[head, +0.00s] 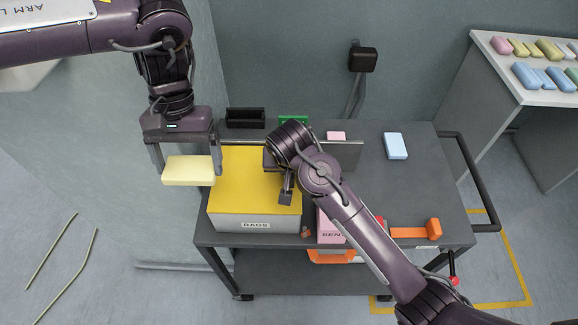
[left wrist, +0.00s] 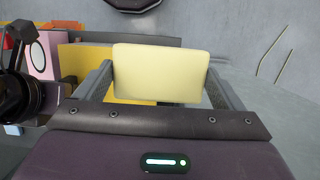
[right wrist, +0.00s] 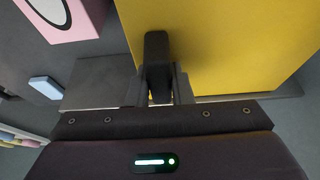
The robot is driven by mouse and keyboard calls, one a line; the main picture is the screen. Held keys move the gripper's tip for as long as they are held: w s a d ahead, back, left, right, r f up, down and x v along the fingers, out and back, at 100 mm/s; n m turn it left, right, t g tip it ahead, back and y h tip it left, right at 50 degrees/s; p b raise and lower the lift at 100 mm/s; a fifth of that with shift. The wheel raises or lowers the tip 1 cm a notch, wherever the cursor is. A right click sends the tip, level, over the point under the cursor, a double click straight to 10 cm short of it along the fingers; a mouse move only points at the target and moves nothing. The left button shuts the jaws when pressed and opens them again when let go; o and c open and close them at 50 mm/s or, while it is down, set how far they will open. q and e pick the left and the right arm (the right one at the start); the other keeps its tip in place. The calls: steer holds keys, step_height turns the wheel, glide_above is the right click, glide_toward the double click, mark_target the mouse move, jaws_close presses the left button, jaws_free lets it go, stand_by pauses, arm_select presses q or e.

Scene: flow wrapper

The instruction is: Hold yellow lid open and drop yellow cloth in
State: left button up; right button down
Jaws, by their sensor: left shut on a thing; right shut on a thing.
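The yellow cloth (head: 188,171), a pale yellow block-like piece, is in my left gripper (head: 187,158), held level just left of the rag bin. It also shows between the fingers in the left wrist view (left wrist: 160,73). The bin (head: 225,222) is a grey box labelled RAGS. Its yellow lid (head: 240,178) lies flat on top and looks closed. My right gripper (right wrist: 158,88) is shut on a dark handle (right wrist: 157,60) at the lid's right side. In the head view my right wrist partly hides this handle.
The dark cart top (head: 390,185) bears a pink box (head: 330,228), partly behind my right arm, and a light blue block (head: 396,146). A black tray (head: 245,117) and a green item (head: 293,121) are at the back. A side table (head: 510,85) at right holds several coloured pieces.

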mark_target(190, 165)
arm_select(q)
steer(key=shift+r+p, duration=3.95)
steer(key=shift+r, duration=0.1)
steer(key=shift+r+p, duration=0.5)
arm_select(e)
steer(key=d, duration=1.4)
steer(key=shift+d, duration=0.4)
steer(key=shift+w+r, duration=0.1)
